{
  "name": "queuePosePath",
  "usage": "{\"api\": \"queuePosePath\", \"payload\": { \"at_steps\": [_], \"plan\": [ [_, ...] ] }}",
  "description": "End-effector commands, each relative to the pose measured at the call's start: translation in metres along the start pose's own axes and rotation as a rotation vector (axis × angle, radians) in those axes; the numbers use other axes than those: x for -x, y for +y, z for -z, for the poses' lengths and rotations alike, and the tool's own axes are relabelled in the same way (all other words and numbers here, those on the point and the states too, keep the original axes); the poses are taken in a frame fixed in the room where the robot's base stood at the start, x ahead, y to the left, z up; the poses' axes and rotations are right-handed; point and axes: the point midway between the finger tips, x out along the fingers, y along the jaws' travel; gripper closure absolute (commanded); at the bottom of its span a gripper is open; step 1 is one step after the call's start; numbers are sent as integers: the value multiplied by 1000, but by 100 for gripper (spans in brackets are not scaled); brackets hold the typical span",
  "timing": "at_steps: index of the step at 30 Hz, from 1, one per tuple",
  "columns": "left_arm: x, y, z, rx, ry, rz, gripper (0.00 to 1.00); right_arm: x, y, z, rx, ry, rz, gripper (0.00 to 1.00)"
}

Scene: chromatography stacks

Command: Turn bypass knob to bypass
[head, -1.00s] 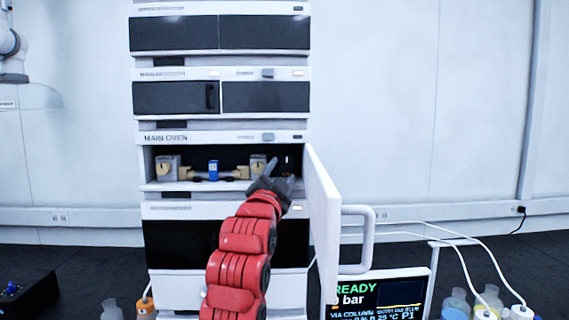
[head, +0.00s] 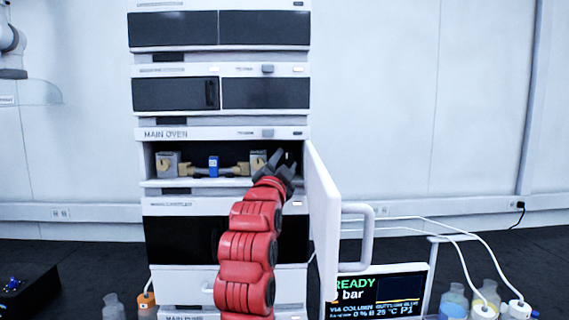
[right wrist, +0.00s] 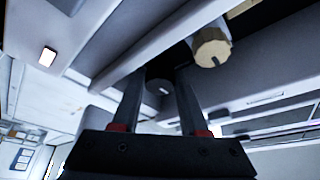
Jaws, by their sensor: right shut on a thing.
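The main oven (head: 222,134) stands open in the middle of the stack. My right gripper (head: 276,165) reaches into its right side. In the right wrist view, my right gripper (right wrist: 160,78) is shut on a dark round knob (right wrist: 160,86), seen between its two fingers; its marking cannot be read. A beige slotted fitting (right wrist: 211,47) is just beside the fingers, apart from them. In the head view my fingers and wrist cover the knob. The display (head: 375,293) shows READY and VIA COLUMN. My left gripper is not in view.
The open oven door (head: 322,215) stands close to the right of my arm. Inside the oven are a blue-tagged column (head: 213,167) and metal blocks (head: 167,165). Bottles (head: 486,298) with tubing stand at the right.

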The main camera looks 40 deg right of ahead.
Motion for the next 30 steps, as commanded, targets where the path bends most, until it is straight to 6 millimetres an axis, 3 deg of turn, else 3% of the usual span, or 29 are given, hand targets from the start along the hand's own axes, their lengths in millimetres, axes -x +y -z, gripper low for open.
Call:
{"api": "queuePosePath", "payload": {
  "at_steps": [14, 22, 30],
  "plan": [
    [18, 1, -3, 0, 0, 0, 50, 1, 0, -2, -121, 1, -49, 100],
    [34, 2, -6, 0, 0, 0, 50, 1, -3, 0, -339, 1, -137, 100],
    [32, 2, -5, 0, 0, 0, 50, -1, -6, 4, -576, 1, -238, 100]
  ]
}}
